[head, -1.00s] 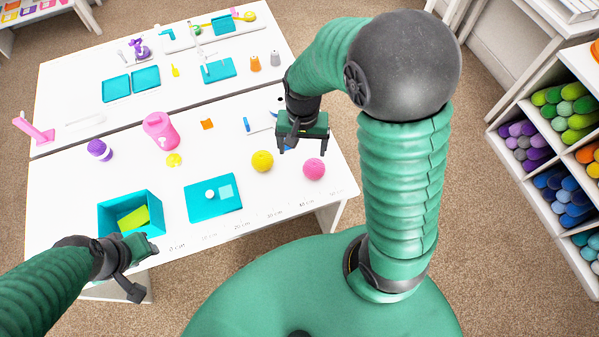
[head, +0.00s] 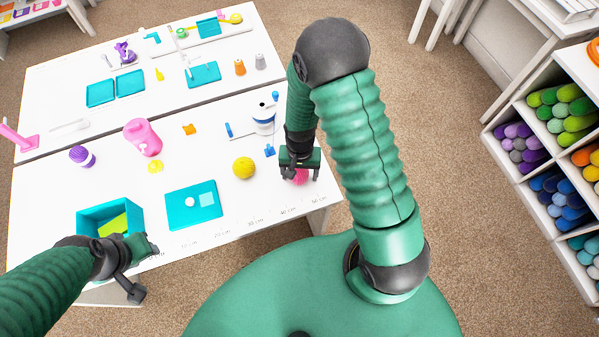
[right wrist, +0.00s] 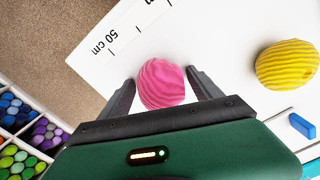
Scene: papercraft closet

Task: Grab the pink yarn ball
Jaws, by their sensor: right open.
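The pink yarn ball (head: 300,176) sits on the white table near its right front edge, partly hidden by my right gripper in the head view. In the right wrist view the pink yarn ball (right wrist: 161,84) lies between the two fingers of my right gripper (right wrist: 160,88), with small gaps at its sides. My right gripper (head: 299,173) is open and points down over the ball. My left gripper (head: 141,270) is at the table's left front edge, near the teal box, far from the ball; its jaw state is unclear.
A yellow yarn ball (head: 243,168) sits left of the pink one; it also shows in the right wrist view (right wrist: 287,64). A teal tray (head: 176,213), a teal box (head: 83,218), a pink bottle (head: 143,137) and a white-and-blue spool (head: 263,117) stand on the table (head: 262,196).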

